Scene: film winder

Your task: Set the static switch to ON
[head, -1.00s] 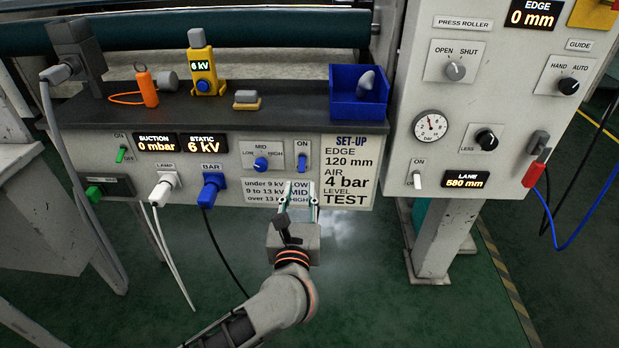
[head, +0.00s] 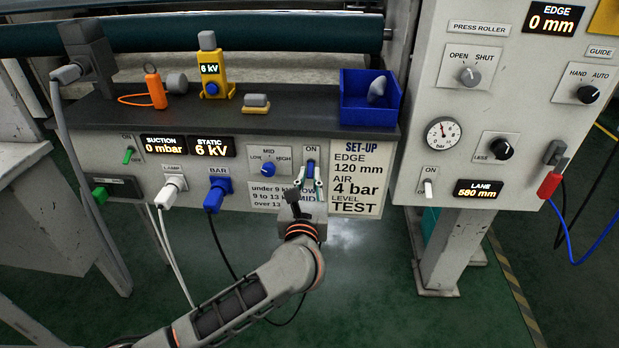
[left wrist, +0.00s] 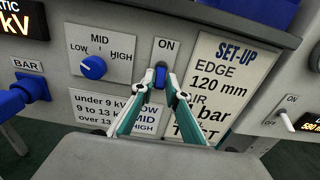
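The static switch (head: 310,168) is a small blue lever on a plate marked ON, on the grey panel right of the LOW/MID/HIGH knob (head: 268,168). In the left wrist view the blue lever (left wrist: 160,77) shows just beyond my fingertips, and its lower end is partly hidden by them. My left gripper (head: 309,184) is in front of the switch, fingers apart, one on each side of the lever's lower end. In the left wrist view the left gripper (left wrist: 160,92) is open with nothing held; contact cannot be told. The STATIC display (head: 212,146) reads 6 kV. My right gripper is not in view.
The SET-UP sign (head: 357,178) is just right of the switch. Blue BAR plug (head: 218,190) and white LAMP plug (head: 173,188) stick out at left with hanging cables. A blue bin (head: 369,100) stands on the ledge above. Another cabinet (head: 500,110) is at right.

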